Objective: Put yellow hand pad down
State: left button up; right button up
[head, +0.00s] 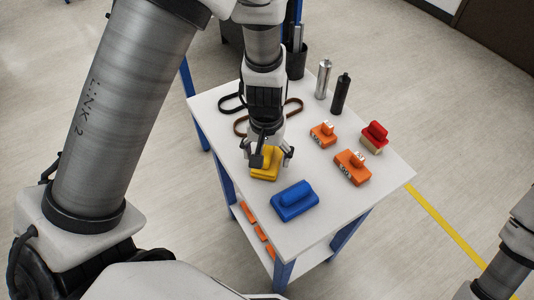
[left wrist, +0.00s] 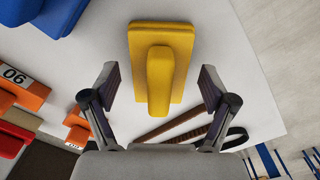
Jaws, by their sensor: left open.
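The yellow hand pad (head: 266,168) lies on the white table (head: 231,199) in the head view, handle up, partly hidden by my left gripper (head: 268,155). In the left wrist view the yellow hand pad (left wrist: 161,64) shows whole, with its raised handle pointing toward the gripper. My left gripper (left wrist: 157,95) is open there, with one finger on each side of the handle's near end and a gap on both sides. I cannot tell its exact height above the pad. My right gripper does not show; part of my right arm is at the lower right of the head view.
A blue hand pad (head: 294,201) lies close in front. Orange blocks (head: 352,167) and a red-topped block (head: 374,137) stand to the right. A silver cylinder (head: 323,79), a black cylinder (head: 340,94), a dark cup (head: 296,62) and belts (head: 292,108) are toward the back.

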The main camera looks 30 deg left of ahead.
aim_at(266, 152)
pick_arm(q)
notch_tip(266, 152, up, 12)
jog(key=shift+p, duration=0.45)
jog(key=shift+s, duration=0.1)
